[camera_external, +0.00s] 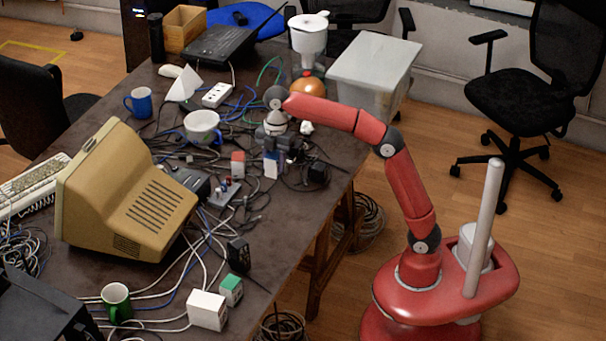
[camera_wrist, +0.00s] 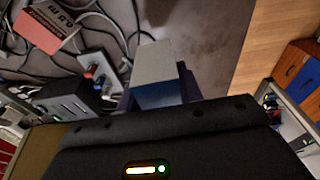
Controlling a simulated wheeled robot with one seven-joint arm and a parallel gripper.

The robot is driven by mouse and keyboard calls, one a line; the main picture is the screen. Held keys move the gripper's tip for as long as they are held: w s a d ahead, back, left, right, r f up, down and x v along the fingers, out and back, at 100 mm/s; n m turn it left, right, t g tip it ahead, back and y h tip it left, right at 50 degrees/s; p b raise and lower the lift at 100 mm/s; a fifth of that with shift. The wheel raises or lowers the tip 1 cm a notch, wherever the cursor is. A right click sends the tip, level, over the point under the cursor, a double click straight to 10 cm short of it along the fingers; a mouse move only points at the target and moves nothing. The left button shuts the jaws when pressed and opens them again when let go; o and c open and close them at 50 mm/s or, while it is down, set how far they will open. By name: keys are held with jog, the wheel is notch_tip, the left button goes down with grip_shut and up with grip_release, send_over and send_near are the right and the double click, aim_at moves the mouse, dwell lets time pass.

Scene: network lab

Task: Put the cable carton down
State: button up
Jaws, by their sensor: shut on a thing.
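The cable carton (camera_external: 271,169) is a small box, white below and blue above, in the outside view. In the wrist view the carton (camera_wrist: 158,62) shows a pale grey face and a blue end. My gripper (camera_external: 272,156) points down over the table (camera_external: 254,236) near its right edge and is shut on the carton. In the wrist view my gripper (camera_wrist: 158,94) has a dark finger on each side of it. I cannot tell whether the carton's underside touches the table.
A red and white box (camera_external: 238,164) stands just left of the carton. Cables, a black adapter (camera_external: 318,173) and a power strip (camera_external: 225,193) lie close around. Bare tabletop shows toward the front right edge.

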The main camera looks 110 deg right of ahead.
aim_at(275, 167)
notch_tip(275, 167, down, 10)
jog(key=shift+r+b, duration=0.25)
jog(key=shift+b, duration=0.75)
jog(key=shift+f, duration=0.1)
jog(key=shift+f, duration=0.15)
jog(key=o, duration=1.1)
jog(key=shift+c, duration=0.2)
jog(key=shift+f+b, duration=0.15)
jog(key=shift+b, duration=0.45)
jog(key=r, duration=0.2)
jog(key=r+p, duration=0.1)
jog(key=r, duration=0.1)
jog(key=d+r+p, duration=0.1)
jog(key=r, duration=0.2)
jog(key=shift+s+r, duration=0.1)
jog(key=shift+s, duration=0.15)
jog(key=shift+r, duration=0.45)
jog(key=shift+a, duration=0.15)
